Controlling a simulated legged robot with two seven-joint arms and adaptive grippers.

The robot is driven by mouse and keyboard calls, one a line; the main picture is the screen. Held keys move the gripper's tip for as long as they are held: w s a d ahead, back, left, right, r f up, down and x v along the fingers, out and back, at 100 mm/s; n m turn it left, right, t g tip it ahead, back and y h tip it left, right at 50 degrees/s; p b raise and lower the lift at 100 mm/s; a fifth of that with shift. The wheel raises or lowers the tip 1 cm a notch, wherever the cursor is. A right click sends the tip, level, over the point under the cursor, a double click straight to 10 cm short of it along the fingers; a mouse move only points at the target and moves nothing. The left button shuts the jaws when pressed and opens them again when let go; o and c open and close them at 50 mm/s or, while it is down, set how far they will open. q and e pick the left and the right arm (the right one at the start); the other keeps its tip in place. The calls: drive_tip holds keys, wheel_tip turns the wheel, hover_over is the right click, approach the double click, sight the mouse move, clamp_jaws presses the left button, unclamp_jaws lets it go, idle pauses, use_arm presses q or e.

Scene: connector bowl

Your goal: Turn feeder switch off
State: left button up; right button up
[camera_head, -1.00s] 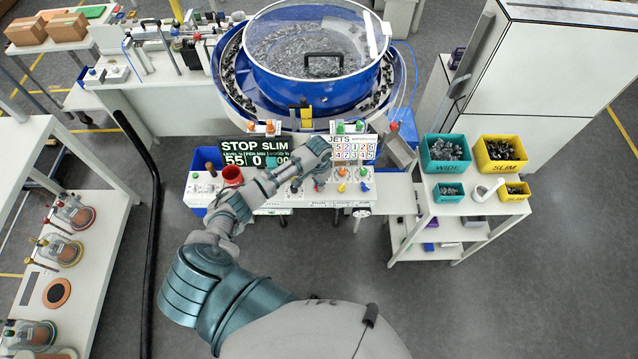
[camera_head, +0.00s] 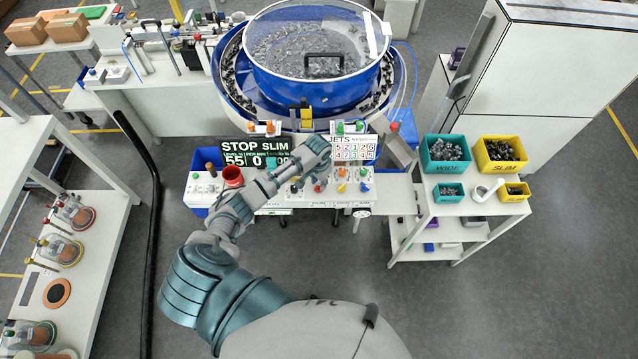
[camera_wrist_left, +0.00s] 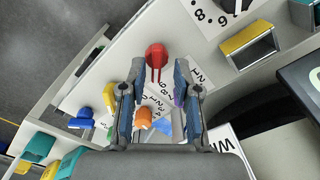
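The control panel (camera_head: 335,197) stands in front of the blue bowl feeder, with several coloured knobs on its white top. A red knob (camera_wrist_left: 156,54) shows in the left wrist view, between and just beyond my left fingertips. I cannot read a label that marks it as the feeder switch. My left gripper (camera_wrist_left: 158,68) is open, with its two fingers apart on either side of the red knob; contact cannot be told. In the head view my left gripper (camera_head: 308,178) is over the panel and hides part of it. My right gripper is not in view.
An orange knob (camera_wrist_left: 144,117) and a yellow knob (camera_wrist_left: 109,95) are close to the fingers. The display (camera_head: 250,152) reads "STOP SLIM". A shelf with part bins (camera_head: 446,153) is to the right.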

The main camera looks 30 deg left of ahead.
use_arm(q)
drive_tip(key=shift+s+f, duration=0.15)
wheel_tip(320, 180, up, 12)
idle(0.5)
idle(0.4)
